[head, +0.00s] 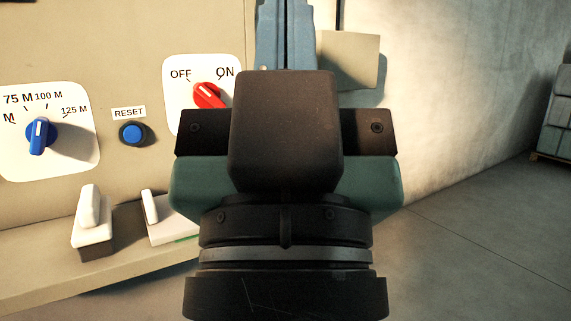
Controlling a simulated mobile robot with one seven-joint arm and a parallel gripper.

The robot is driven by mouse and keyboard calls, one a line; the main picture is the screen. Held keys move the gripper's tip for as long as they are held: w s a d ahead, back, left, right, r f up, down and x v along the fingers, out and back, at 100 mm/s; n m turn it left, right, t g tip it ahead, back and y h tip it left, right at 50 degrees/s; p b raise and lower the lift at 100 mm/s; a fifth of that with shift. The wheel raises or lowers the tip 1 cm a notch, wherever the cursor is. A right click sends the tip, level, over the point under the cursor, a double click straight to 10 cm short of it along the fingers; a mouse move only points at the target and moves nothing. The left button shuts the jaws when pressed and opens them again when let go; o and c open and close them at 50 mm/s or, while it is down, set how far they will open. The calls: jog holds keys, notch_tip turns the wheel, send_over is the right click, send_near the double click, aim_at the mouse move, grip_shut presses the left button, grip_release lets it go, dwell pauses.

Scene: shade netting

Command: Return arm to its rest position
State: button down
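My gripper (285,135) fills the middle of the head view, seen from behind. Its dark body and wrist cover the right part of a beige control panel (130,50). Its fingers are hidden behind the body, so I cannot see whether they are open or hold anything. A red knob (208,96) on a white OFF/ON plate shows just left of my gripper, and its pale mark seems to lean to the upper left, towards OFF. I cannot tell whether my gripper touches the panel.
A blue dial (39,136) with metre markings and a blue RESET button (132,133) are on the panel at left. Two white switch-like pieces (88,212) (152,207) stand below. Open floor (480,220) lies at right, with stacked grey-green blocks (556,125) near the wall.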

notch_tip(320, 180, up, 27)
jog(key=p, duration=2.5)
jog(key=shift+r, duration=0.15)
